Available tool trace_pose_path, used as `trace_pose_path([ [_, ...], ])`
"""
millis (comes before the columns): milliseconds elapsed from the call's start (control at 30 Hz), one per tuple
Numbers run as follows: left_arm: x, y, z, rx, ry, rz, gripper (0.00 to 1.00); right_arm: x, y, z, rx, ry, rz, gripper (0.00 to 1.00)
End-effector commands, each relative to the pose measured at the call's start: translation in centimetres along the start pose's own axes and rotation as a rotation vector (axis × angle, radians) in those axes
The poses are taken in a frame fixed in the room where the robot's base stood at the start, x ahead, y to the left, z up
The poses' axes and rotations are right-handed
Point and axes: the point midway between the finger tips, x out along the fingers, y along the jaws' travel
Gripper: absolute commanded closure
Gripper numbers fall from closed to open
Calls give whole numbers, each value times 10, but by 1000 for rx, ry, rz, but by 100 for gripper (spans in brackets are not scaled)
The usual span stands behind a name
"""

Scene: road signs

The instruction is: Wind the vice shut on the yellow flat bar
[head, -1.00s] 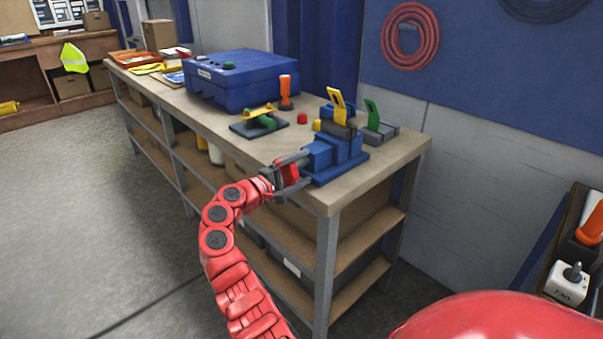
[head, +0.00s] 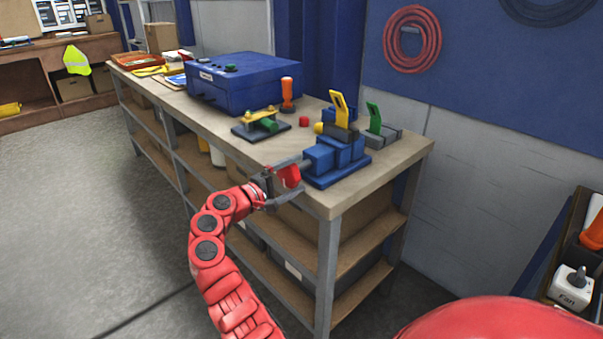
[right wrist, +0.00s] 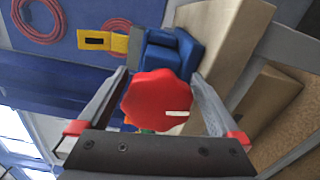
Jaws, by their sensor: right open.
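The blue vice (head: 335,160) is at the near end of the bench; it also shows in the right wrist view (right wrist: 188,55). The yellow flat bar (head: 338,104), with a dark slot, stands tilted at its top; it also shows in the right wrist view (right wrist: 117,44). How tightly the jaws hold it I cannot tell. The vice's red knob (head: 290,177) faces my right gripper (head: 295,180), which is open, fingers on either side. In the right wrist view the knob (right wrist: 155,98), with a white mark, is between the fingers, with visible gaps. My left gripper is out of view.
A green upright piece on a grey block (head: 384,132) stands behind the vice. A fixture with a green cylinder (head: 262,124), an orange-handled tool (head: 287,95) and a large blue case (head: 232,82) are farther along the bench. Floor at the left is clear.

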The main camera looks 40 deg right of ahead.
Motion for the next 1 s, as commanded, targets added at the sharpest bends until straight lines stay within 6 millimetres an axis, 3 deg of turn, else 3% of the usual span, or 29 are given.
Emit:
trace_pose_path([
  [300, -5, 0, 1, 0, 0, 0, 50, -86, -1, -2, -1, 5, 1, 0],
  [500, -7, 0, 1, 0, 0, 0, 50, -127, -2, -2, -4, 6, 1, 0],
  [700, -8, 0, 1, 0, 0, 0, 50, -146, -2, -2, -3, 3, -1, 0],
  [1000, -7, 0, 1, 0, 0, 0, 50, -148, -1, -2, -2, 2, 0, 0],
])
